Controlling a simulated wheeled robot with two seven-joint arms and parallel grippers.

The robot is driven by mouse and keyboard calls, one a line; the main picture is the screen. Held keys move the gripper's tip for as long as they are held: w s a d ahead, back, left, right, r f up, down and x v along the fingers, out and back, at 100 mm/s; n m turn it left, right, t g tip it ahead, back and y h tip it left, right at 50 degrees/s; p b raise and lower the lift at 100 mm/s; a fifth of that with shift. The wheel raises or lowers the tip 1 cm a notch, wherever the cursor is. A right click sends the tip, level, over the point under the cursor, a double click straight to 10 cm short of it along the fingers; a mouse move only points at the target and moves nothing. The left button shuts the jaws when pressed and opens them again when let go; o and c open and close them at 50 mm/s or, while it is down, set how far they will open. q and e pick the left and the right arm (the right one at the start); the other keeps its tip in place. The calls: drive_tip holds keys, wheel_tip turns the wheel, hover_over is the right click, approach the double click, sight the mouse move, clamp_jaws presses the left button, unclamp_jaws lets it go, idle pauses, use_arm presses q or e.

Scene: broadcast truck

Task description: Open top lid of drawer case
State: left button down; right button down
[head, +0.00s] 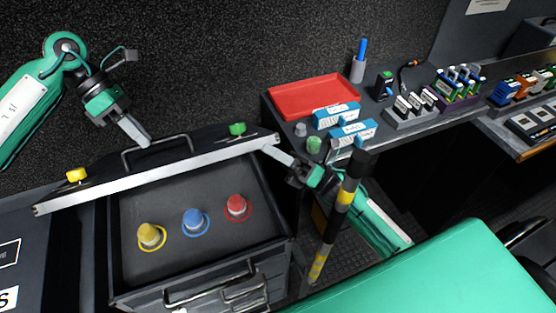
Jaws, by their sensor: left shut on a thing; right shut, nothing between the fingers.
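The drawer case (195,297) stands at the lower left, with handles on its front. Its top lid (165,178) is tilted up, its pale edge running across above the open compartment. A dark lid handle (127,161) shows behind that edge. A yellow latch (76,175) and a green latch (237,128) sit near the lid's two ends. My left gripper (146,138) is shut at the lid handle; the contact itself is partly hidden. My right gripper (273,152) is shut and empty, its tip at the lid's right end; whether it touches is unclear.
Yellow (150,235), blue (194,221) and red (237,206) knob-like pieces stand in the compartment. A black and yellow striped post (345,195) stands right of the case. The bench holds a red tray (310,96), blue-and-white boxes (337,116) and several small devices.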

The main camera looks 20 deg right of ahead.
use_arm(q)
drive_tip(key=shift+w+f, duration=0.15)
drive_tip(key=shift+f, duration=0.15)
